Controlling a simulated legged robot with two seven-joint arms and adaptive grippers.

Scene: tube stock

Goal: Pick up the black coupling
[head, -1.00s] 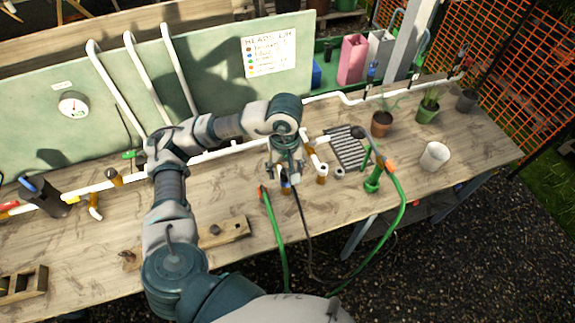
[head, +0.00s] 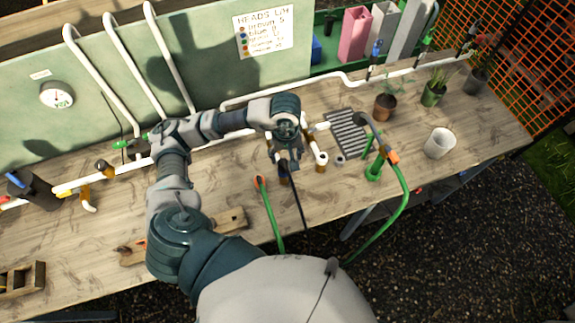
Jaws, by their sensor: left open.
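My left gripper (head: 286,160) hangs over the middle of the workbench, pointing down with its jaws open. A dark upright piece (head: 283,175) shows just below its fingers, partly hidden by them; I cannot tell whether it is the black coupling or whether the fingers touch it. A small grey ring-shaped fitting (head: 339,160) lies to the right of the gripper. No piece can be made out surely as the black coupling. My right gripper is not in view.
A white pipe fitting with a tan end (head: 320,160) stands close right of the gripper. A green hose (head: 268,212) and a black cable run off the front edge. A ribbed grey rack (head: 348,132), green stand (head: 374,170), white cup (head: 439,143) and potted plants are further right.

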